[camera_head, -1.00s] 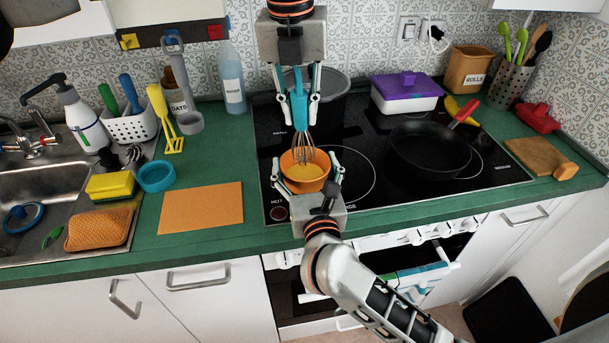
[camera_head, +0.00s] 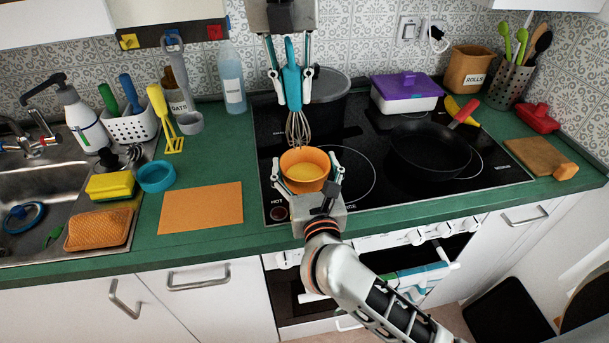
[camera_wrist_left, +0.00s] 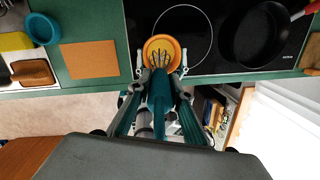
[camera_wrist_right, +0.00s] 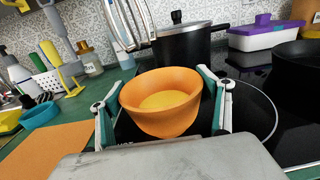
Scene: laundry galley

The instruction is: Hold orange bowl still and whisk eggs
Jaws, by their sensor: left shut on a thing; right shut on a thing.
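The orange bowl (camera_head: 304,166) stands upright on the black hob, with yellow egg inside; it also shows in the right wrist view (camera_wrist_right: 162,102). My right gripper (camera_head: 306,178) is shut on the bowl from the front, one finger on each side. My left gripper (camera_head: 294,103) is shut on the teal handle of the whisk (camera_head: 298,128) and holds it upright, wires down. The wires are just above the bowl's back rim in the head view. In the left wrist view, the whisk wires (camera_wrist_left: 162,57) overlap the bowl.
A black pot (camera_head: 328,100) stands close behind the whisk. A black pan (camera_head: 430,148) with a red handle and a purple-lidded box (camera_head: 405,92) are to the right. An orange mat (camera_head: 200,207) lies on the green counter to the left, with free counter around it.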

